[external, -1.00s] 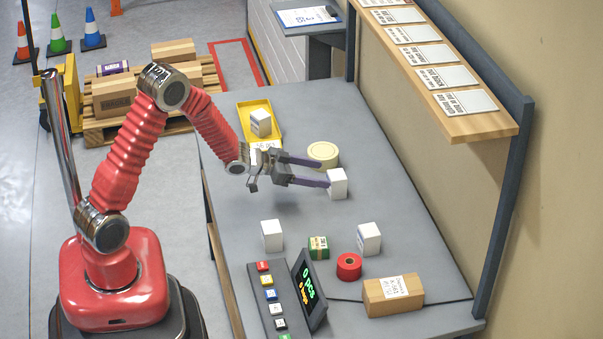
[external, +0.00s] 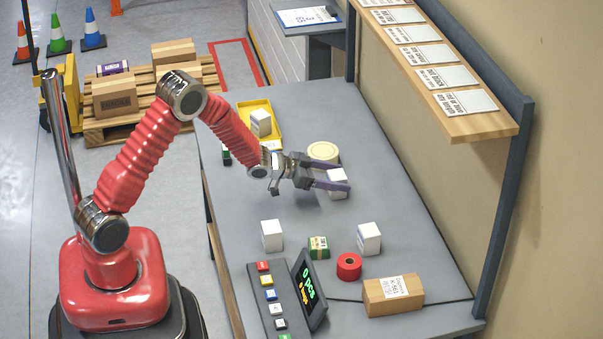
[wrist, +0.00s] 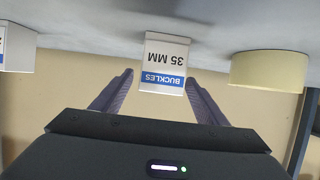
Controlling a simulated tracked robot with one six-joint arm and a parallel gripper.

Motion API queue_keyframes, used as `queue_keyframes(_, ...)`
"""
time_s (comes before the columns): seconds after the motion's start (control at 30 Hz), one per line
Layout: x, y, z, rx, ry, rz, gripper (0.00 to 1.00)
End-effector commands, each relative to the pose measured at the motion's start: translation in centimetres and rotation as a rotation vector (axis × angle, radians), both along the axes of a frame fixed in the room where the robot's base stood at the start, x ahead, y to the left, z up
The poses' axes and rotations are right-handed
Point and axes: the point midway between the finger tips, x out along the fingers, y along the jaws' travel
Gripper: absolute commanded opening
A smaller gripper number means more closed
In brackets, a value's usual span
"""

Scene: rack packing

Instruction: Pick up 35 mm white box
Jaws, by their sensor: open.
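The white box (external: 338,187) stands upright on the bench towards the right, partly covered by my fingers in the external view. In the wrist view, which looks upside down, the same box (wrist: 163,62) shows a blue BUCKLES band and the label 35 MM. My gripper (external: 333,180) is open at the box. In the wrist view its two dark fingers (wrist: 159,80) reach towards the box, one on either side, with the box at about tip level. Whether the fingers touch the box cannot be told.
A cream round roll (external: 323,152) stands just behind the box. Other white boxes stand at front left (external: 272,236) and front right (external: 369,239), near a green box (external: 318,247) and a red roll (external: 349,267). A yellow tray (external: 272,112) holds another white box.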

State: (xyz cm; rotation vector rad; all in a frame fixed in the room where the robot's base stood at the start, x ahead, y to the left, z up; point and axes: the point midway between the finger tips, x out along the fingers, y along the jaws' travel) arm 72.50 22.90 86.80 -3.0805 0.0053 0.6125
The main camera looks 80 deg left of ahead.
Motion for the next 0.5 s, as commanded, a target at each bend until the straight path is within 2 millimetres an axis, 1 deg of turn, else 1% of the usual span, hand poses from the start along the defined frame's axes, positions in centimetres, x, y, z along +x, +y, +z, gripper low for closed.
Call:
queue_keyframes(0.3,3.4,0.1,-1.6,0.001,0.0,-0.001,0.67)
queue_keyframes(0.5,4.1,0.1,-1.8,0.0,0.001,0.001,0.67)
